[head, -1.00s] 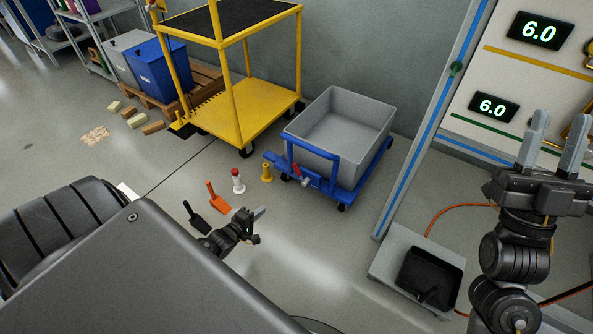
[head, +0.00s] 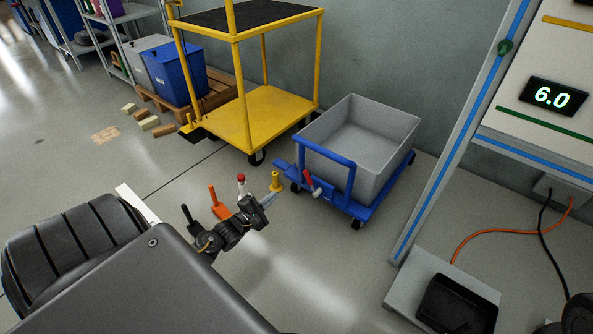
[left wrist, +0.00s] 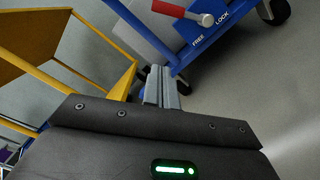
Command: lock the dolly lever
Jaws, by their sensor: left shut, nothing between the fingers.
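The blue dolly (head: 352,207) carries a grey bin and stands on the floor right of centre in the head view. Its lever (head: 309,180) has a red grip and a pale end, on the dolly's near left side. In the left wrist view the red lever (left wrist: 180,10) is at the top, above the FREE and LOCK labels on a blue plate (left wrist: 210,35). My left gripper (head: 267,198) is shut and empty, apart from the lever and to its left in the head view. Its fingers (left wrist: 161,88) point toward the dolly. My right gripper is out of view.
A yellow cart (head: 250,115) stands behind and left of the dolly. A yellow post-like piece (head: 276,181), a red-topped white one (head: 241,183) and an orange tool (head: 216,204) are near my left gripper. A slanted panel frame (head: 460,135) stands at right.

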